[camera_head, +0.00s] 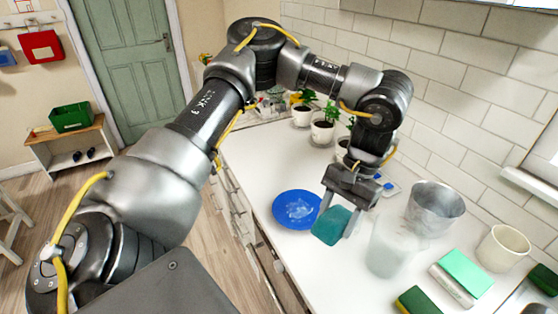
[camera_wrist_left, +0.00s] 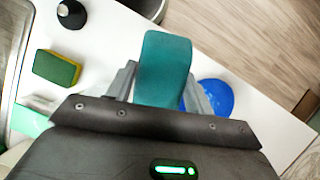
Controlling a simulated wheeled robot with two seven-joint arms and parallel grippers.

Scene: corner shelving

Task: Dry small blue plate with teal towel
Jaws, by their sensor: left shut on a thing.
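The small blue plate (camera_head: 297,209) lies on the white counter, with pale whitish patches on its surface. In the left wrist view the plate (camera_wrist_left: 214,97) shows partly, behind a finger. My left gripper (camera_head: 338,216) is shut on the teal towel (camera_head: 331,225), just to the right of the plate in the head view. The towel (camera_wrist_left: 163,70) hangs between the two fingers in the left wrist view. I cannot tell if the towel touches the counter. My right gripper is in neither view.
A frosted glass (camera_head: 388,248) and a metal cup (camera_head: 434,208) stand right of the gripper. A cream mug (camera_head: 502,248), a mint-topped block (camera_head: 463,272) and a sponge (camera_head: 417,301) are further right. Potted plants (camera_head: 323,128) line the back. The counter left of the plate is bare.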

